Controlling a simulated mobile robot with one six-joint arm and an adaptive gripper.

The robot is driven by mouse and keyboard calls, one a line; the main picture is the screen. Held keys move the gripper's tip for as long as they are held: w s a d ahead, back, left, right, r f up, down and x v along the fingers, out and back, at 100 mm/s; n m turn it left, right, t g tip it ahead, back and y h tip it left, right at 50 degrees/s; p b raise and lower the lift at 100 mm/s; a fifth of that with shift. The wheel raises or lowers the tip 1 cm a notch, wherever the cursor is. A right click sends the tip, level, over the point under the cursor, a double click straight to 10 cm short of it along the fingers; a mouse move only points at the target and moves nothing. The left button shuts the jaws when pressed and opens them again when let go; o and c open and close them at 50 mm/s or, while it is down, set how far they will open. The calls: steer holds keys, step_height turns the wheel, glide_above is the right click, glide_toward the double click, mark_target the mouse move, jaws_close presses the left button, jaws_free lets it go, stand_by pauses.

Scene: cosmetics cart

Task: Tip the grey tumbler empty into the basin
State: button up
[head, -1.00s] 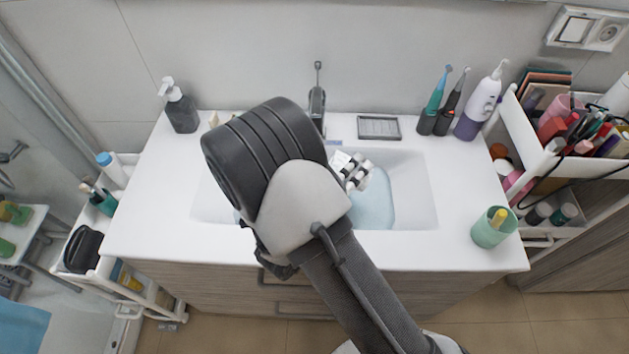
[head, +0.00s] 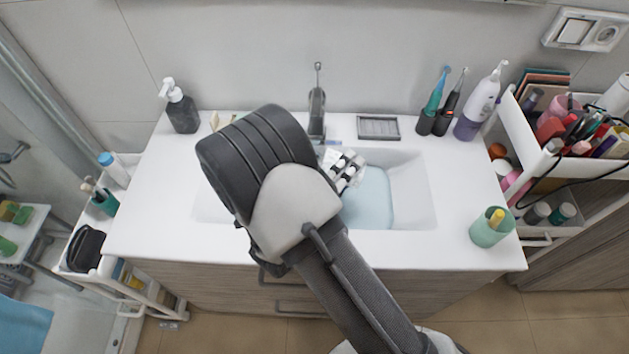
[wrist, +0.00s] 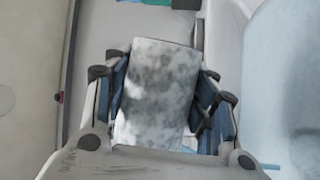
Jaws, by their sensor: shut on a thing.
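The grey tumbler (wrist: 155,95) has a mottled grey-white surface and fills the middle of the wrist view. My gripper (wrist: 162,78) is shut on it, with a dark-padded finger against each side. In the head view my gripper (head: 345,170) is over the back middle of the white basin (head: 415,180), right of my arm's wide dark joint. The tumbler is hard to make out there. Its opening and contents do not show clearly, and I cannot tell its exact tilt. A light-blue area (head: 370,203) covers part of the basin floor; my arm hides the left part.
The tap (head: 317,105) stands behind the basin, close to my gripper. A soap dish (head: 379,127), toothbrushes (head: 435,103) and a purple-white bottle (head: 478,105) line the back right. A green cup (head: 490,229) stands at the front right, a dark soap dispenser (head: 181,110) at the back left.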

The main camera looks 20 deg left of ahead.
steer(key=shift+a+r+n+t+p, duration=0.2)
steer(key=shift+r+n+p, duration=0.2)
steer(key=shift+n, duration=0.25)
steer(key=shift+a+r+n+t+p, duration=0.2)
steer(key=shift+r+n+p, duration=0.15)
steer(key=shift+n, duration=0.3)
stand_by(0.4)
